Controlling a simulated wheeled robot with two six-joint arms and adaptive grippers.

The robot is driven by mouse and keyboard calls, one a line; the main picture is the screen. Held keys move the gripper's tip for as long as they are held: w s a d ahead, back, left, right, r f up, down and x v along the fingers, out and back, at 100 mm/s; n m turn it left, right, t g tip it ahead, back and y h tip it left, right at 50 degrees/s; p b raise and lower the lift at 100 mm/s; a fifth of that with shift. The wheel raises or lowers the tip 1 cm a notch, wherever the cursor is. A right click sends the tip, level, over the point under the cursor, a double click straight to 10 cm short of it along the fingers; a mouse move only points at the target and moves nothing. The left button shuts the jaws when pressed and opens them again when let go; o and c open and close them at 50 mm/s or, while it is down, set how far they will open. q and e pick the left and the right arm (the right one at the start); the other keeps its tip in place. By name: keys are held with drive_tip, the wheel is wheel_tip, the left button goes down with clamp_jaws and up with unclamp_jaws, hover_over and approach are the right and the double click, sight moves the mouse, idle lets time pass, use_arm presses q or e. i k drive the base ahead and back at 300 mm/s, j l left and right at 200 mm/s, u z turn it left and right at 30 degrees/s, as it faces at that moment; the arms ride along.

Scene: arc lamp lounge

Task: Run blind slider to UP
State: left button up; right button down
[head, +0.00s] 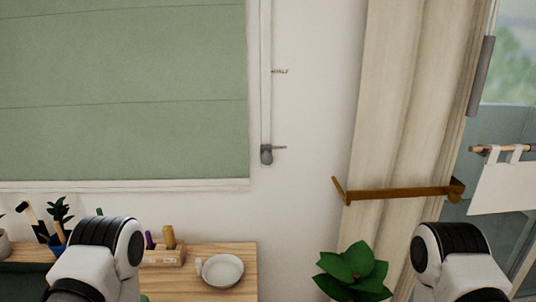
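The blind (120,90) is a green panel with horizontal seams, hanging over most of the left part of the head view. Its slider (266,154) is a small grey knob at the low end of a pale vertical track (265,80) on the wall, just right of the blind. A small mark stands beside the knob, and a mark reading HALF (281,71) is higher on the track. The UP mark is not in view. Two of my arm links show at the bottom, left and right, below the slider. Neither of my grippers is in view.
A wooden table (231,258) below holds a white bowl (222,270), a wooden holder (163,255) and a plant. A brass bar (397,192) crosses the beige curtain (395,90) at right, above a leafy plant (352,272). The wall around the track is clear.

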sight(266, 150)
drive_tip(key=l+z, duration=0.15)
drive_tip(key=l, duration=0.5)
drive_tip(key=i+l+z, duration=0.15)
drive_tip(key=l, duration=0.45)
drive_tip(key=k, duration=0.05)
